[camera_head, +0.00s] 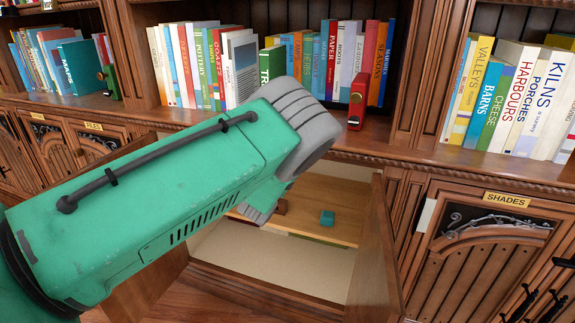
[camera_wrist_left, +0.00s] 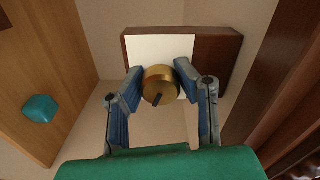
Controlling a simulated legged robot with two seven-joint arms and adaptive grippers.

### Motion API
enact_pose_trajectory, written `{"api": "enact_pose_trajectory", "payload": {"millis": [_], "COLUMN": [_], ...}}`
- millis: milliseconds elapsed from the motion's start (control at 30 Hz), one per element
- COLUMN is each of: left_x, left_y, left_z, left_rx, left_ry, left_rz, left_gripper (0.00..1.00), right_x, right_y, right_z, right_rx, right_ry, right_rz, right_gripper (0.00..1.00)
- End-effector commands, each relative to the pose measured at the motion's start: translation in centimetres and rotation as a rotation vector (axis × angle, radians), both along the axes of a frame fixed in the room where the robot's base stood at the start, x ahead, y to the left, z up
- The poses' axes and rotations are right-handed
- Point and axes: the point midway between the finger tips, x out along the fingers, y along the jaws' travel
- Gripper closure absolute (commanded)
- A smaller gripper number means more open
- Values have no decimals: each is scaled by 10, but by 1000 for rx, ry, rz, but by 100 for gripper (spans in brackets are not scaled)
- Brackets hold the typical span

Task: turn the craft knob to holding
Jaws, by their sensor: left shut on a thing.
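The craft knob (camera_wrist_left: 160,83) is a round brass-coloured knob with a dark pointer line that points down and slightly left in the left wrist view. It sits in front of a white plate (camera_wrist_left: 145,47) on a dark brown wooden block (camera_wrist_left: 218,52). My left gripper (camera_wrist_left: 160,80) has its two blue fingers against the knob's left and right sides and is shut on it. No setting labels are readable. In the head view my left arm reaches into an open cabinet and hides the knob. My right gripper is not in view.
The open cabinet has a wooden shelf (camera_head: 320,212) with a small teal block (camera_head: 327,217), which also shows in the wrist view (camera_wrist_left: 41,109). An open door (camera_head: 378,250) stands at right. Rows of books and a red bookend (camera_head: 357,103) stand above. A closed "SHADES" cabinet is at right.

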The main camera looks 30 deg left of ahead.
Motion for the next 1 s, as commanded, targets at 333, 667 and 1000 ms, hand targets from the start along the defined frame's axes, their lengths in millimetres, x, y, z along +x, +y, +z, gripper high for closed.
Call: {"api": "enact_pose_trajectory", "payload": {"millis": [333,667,1000], "left_x": [-1,-19,-88], "left_y": [-3,-6,-24], "left_z": [-4,-3,-5], "left_rx": [-4,-3,-2], "left_ry": [8,7,10], "left_rz": [-4,-2,-3], "left_gripper": [50,50,50], "right_x": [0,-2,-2], "right_y": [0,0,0], "right_z": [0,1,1], "right_rx": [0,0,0], "right_ry": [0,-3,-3], "right_rz": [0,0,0], "right_gripper": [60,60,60]}}
